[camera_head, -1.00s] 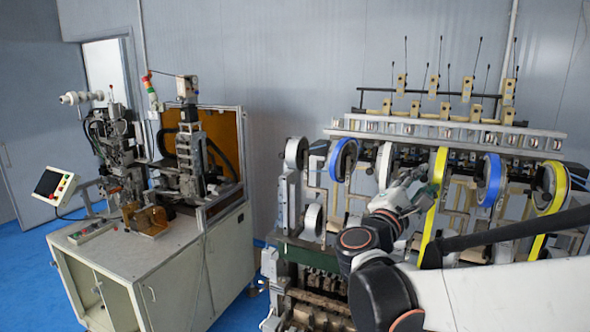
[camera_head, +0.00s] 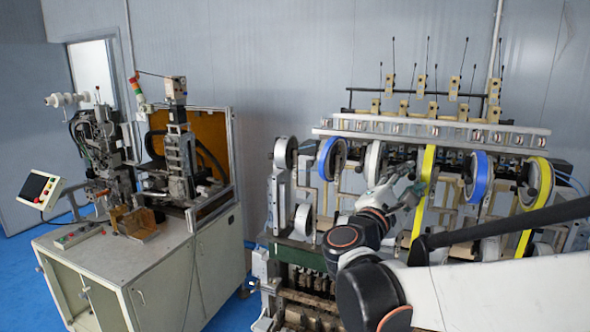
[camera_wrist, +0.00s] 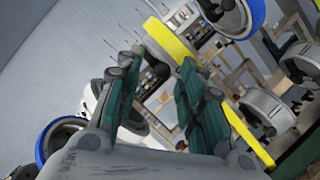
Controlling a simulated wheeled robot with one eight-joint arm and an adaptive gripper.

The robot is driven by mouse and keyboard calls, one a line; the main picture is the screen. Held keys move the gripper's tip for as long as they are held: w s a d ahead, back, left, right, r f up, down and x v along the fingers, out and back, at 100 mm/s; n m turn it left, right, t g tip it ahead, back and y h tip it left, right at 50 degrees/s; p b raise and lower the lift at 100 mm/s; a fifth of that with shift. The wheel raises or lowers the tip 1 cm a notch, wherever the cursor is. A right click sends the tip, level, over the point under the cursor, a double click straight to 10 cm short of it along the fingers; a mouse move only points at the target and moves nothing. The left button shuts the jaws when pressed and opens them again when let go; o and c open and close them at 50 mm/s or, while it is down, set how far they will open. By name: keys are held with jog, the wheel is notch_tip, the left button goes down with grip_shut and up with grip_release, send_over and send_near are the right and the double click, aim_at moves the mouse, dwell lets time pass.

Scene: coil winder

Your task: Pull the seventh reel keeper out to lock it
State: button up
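My gripper (camera_head: 412,188) is in front of the middle yellow reel (camera_head: 426,165) on the winder's upper row. In the wrist view my gripper (camera_wrist: 157,62) is open, with green-padded fingers apart. The yellow reel (camera_wrist: 172,40) lies beyond the fingers, and its rim also shows past the right finger. A dark keeper (camera_wrist: 157,70) at its hub appears between the fingers. I see no clear contact. In the head view my arm and gripper hide that hub. No label shows which keeper is the seventh.
Neighbouring reels hang close by: a white one (camera_head: 374,160) to the left and a blue one (camera_head: 480,178) to the right. Another yellow reel (camera_head: 540,185) is further right. Thin rods and frames crowd the winder. A separate machine cabinet (camera_head: 120,265) stands left.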

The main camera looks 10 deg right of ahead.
jog(key=shift+s+a, duration=0.15)
jog(key=shift+s, duration=0.25)
jog(key=v, duration=1.1)
jog(key=shift+w+a+f, duration=0.2)
jog(key=shift+w, duration=0.05)
jog(key=shift+s, duration=0.1)
